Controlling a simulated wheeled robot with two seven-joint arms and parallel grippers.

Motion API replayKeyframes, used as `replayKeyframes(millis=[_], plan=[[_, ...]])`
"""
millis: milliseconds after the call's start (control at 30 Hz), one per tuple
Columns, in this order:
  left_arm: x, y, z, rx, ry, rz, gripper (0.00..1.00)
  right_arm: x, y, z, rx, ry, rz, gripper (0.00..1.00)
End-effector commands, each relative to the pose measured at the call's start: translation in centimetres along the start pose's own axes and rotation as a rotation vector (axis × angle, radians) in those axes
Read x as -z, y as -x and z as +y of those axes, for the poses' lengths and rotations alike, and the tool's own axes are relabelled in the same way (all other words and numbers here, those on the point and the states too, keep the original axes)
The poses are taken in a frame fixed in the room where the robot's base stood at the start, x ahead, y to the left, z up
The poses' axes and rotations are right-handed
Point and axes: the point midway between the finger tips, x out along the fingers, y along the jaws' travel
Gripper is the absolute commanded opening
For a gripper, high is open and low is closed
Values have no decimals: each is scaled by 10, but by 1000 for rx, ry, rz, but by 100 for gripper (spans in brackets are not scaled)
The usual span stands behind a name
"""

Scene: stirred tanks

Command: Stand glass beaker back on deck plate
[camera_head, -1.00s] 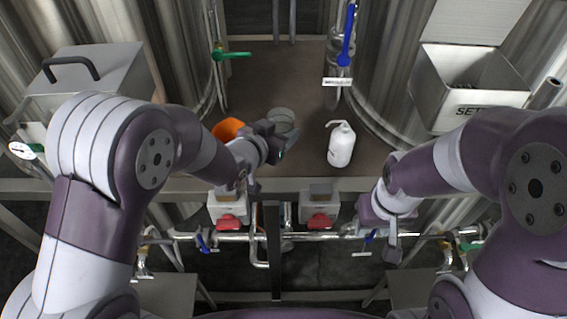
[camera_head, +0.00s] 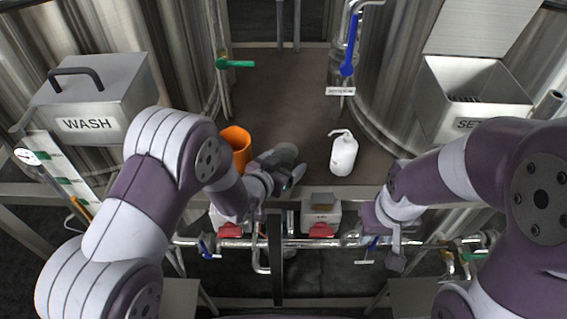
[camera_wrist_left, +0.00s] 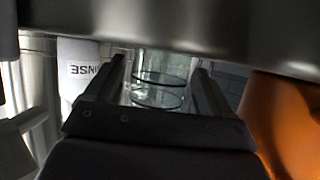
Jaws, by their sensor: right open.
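The glass beaker (camera_head: 284,153) is a faint grey clear shape over the near part of the brown deck plate (camera_head: 280,90). My left gripper (camera_head: 284,178) is shut on it. In the left wrist view the beaker's clear wall and dark rings (camera_wrist_left: 160,90) show between the two fingers (camera_wrist_left: 160,98). The arm and gripper hide part of the beaker, and I cannot tell whether its base touches the plate. My right gripper (camera_head: 385,250) is open and empty, low in front of the deck edge.
An orange cup (camera_head: 238,142) stands just left of the beaker, and a white wash bottle (camera_head: 343,153) stands to its right. Tanks flank the deck. The WASH box (camera_head: 90,105) is at left, an open box (camera_head: 470,100) at right. The deck's back middle is clear.

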Motion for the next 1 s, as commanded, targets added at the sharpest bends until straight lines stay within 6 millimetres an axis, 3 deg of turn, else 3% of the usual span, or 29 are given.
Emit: replayKeyframes(millis=[267, 733, 1000], plan=[[3, 5, 0, 1, 0, 1, 83, 0, 1, 0, 0, 0, 0, 43], [3, 101, -1, 2, 0, 2, 83, -1, -8, 0, 0, 0, 0, 43], [2, 122, 0, 0, 0, 1, 83, -1, -9, 0, 0, 0, 0, 43]])
